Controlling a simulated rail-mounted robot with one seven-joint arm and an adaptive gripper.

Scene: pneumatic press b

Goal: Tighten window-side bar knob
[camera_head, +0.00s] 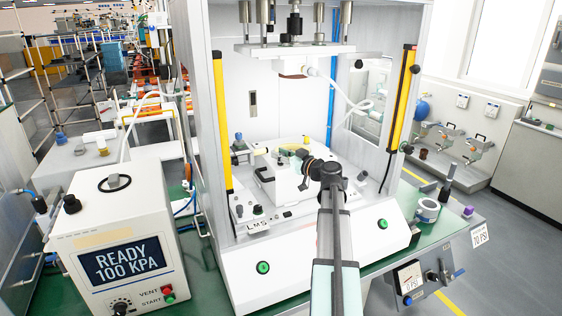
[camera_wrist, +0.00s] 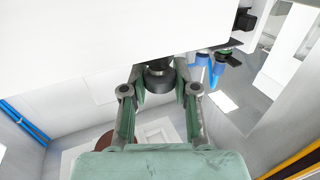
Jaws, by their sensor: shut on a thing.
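In the wrist view a dark round knob (camera_wrist: 158,82) sits under the edge of a large white block (camera_wrist: 110,40). My gripper (camera_wrist: 160,76) has one green-grey finger on each side of the knob and is shut on it. In the head view my gripper (camera_head: 303,163) reaches into the press at the right side of the white fixture (camera_head: 283,180) on the press bed. The knob and the fingertips are too small and too covered there to make out. I cannot tell how tight the knob is.
Yellow upright bars (camera_head: 401,98) flank the press opening, with another at the left (camera_head: 222,120). The press head (camera_head: 293,50) hangs above the fixture. A tester box reading READY 100 KPA (camera_head: 122,262) stands at left.

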